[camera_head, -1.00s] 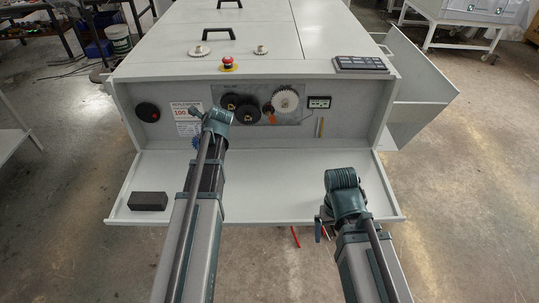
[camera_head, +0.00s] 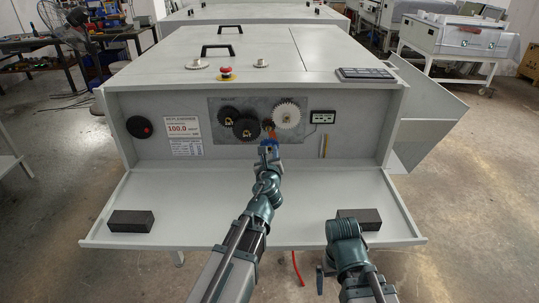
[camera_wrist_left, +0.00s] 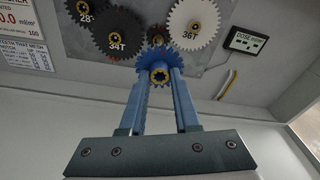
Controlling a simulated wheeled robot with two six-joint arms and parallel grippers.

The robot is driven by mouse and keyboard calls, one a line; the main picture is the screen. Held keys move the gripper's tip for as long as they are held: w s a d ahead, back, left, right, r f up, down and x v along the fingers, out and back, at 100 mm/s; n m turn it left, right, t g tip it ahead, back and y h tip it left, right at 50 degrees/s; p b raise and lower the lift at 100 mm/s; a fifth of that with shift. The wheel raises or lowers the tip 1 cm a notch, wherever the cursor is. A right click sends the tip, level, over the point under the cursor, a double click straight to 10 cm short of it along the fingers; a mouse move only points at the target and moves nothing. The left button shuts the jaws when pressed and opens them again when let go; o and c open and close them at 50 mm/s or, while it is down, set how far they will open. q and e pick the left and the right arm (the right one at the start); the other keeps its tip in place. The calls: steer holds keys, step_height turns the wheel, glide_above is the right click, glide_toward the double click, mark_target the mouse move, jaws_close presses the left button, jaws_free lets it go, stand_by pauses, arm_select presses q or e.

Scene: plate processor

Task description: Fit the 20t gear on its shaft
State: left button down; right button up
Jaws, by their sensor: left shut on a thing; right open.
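My left gripper (camera_head: 268,148) is shut on a blue toothed gear with a brass-coloured hub (camera_wrist_left: 159,73), which I take as the 20t gear. The gear is at the fingertips in the left wrist view, in front of the back panel's lower part. I cannot tell whether the gear touches the panel or a shaft. The black 34T gear (camera_wrist_left: 117,32) and white 36T gear (camera_wrist_left: 193,22) sit above it on either side. My right gripper (camera_head: 322,279) is low at the right, its fingers barely visible.
A black 28T gear (camera_head: 228,116) is at the panel's upper left. Two dark blocks lie on the shelf (camera_head: 190,215), one left (camera_head: 131,221) and one right (camera_head: 361,218). A counter (camera_head: 322,117) is right of the gears.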

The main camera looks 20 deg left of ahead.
arm_select(q)
steer(key=shift+w, duration=0.15)
steer(key=shift+a+r+x, duration=0.1)
steer(key=shift+r+x, duration=0.05)
steer(key=shift+x, duration=1)
steer(key=shift+a+r+x, duration=0.1)
steer(key=shift+x, duration=1.05)
steer(key=shift+a+r+x, duration=0.1)
steer(key=shift+r+x, duration=0.05)
steer(key=shift+x, duration=1)
steer(key=shift+r+x, duration=0.2)
steer(key=shift+x, duration=1.6)
steer(key=c, duration=0.5)
jaws_free()
steer(key=shift+c, duration=0.2)
steer(key=p+v, duration=0.1)
steer(key=v, duration=1.2)
steer(key=shift+s+d+p, duration=0.15)
steer(key=shift+s+p, duration=0.15)
steer(key=shift+s, duration=0.1)
